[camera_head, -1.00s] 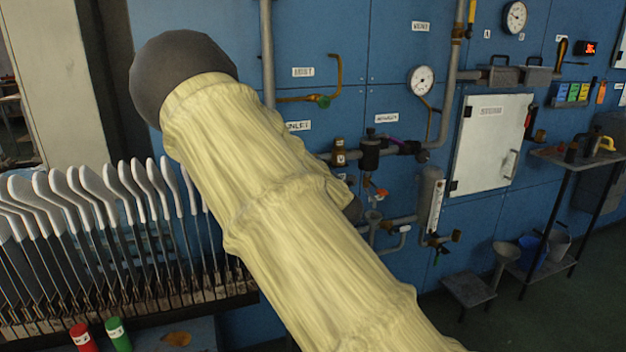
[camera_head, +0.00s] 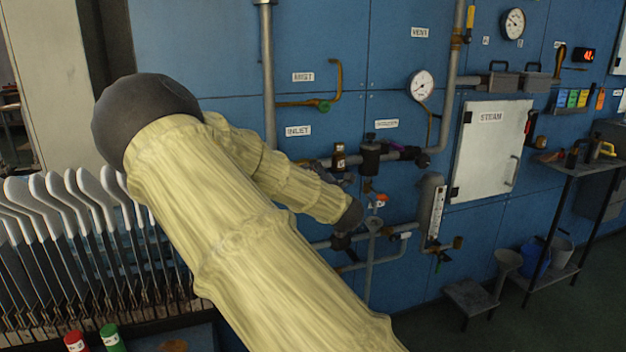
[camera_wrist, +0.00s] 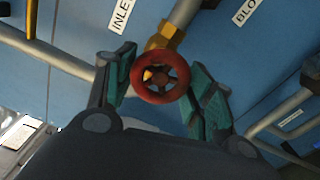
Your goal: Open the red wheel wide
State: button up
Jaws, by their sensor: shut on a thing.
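The red wheel (camera_wrist: 160,97) is a small round spoked handwheel, seen face-on in the wrist view. It sits on a brass valve body (camera_wrist: 168,36) on the pipe below the INLET label. My gripper (camera_wrist: 162,72) has one green-padded finger on each side of the wheel and is shut on its rim. In the head view my arm covers much of the panel's lower left, and I cannot make out the wheel or the fingers there for certain.
The blue panel carries pipes, gauges (camera_head: 421,85) and a white STEAM cabinet (camera_head: 491,150). A rack of white-topped sock boards (camera_head: 60,190) stands at the left. A stool (camera_head: 470,297) and side table (camera_head: 578,165) stand at the right.

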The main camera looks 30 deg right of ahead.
jog(key=shift+s+f, duration=0.1)
jog(key=shift+f, duration=0.05)
jog(key=o, duration=1)
jog(key=shift+d, duration=0.1)
jog(key=v, duration=0.7)
jog(key=shift+s, duration=0.2)
